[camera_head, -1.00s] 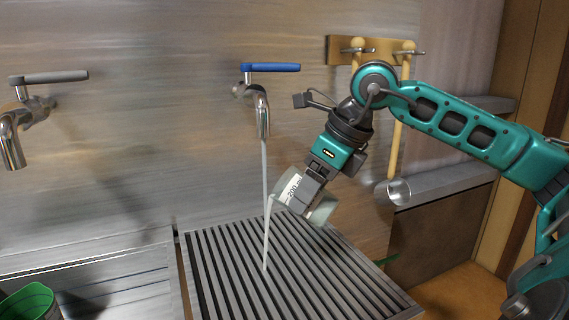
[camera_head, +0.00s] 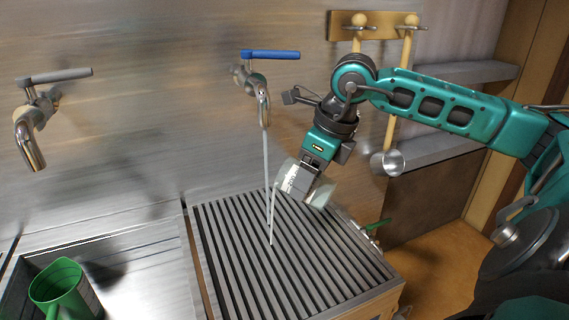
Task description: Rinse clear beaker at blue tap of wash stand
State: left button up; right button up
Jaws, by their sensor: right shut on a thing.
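The blue tap (camera_head: 262,88) has a blue lever and a metal spout on the steel wall. A thin stream of water (camera_head: 268,200) falls from it onto the slatted drain grate (camera_head: 228,222) of the wash stand. My right gripper (camera_head: 305,183) is shut on the clear beaker (camera_head: 287,177), which is tilted above the grate. The beaker's left end is at the stream, and water runs down past it. The gripper fingers cover part of the beaker. My left gripper is not in view.
A grey-lever tap (camera_head: 38,125) is on the wall at left. A green jug (camera_head: 60,290) stands in the basin (camera_head: 135,285) below it. Ladles (camera_head: 388,160) hang from a wooden rack (camera_head: 372,25) behind my right arm. A green object (camera_head: 376,225) lies beside the grate.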

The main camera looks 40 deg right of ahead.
jog(key=shift+w+a+r+g+p, duration=0.15)
jog(key=shift+w+r+g+p, duration=0.05)
jog(key=shift+r+g+p, duration=0.3)
jog(key=shift+r+p, duration=0.15)
jog(key=shift+p, duration=0.25)
jog(key=shift+g+h, duration=0.4)
jog(key=shift+g, duration=0.4)
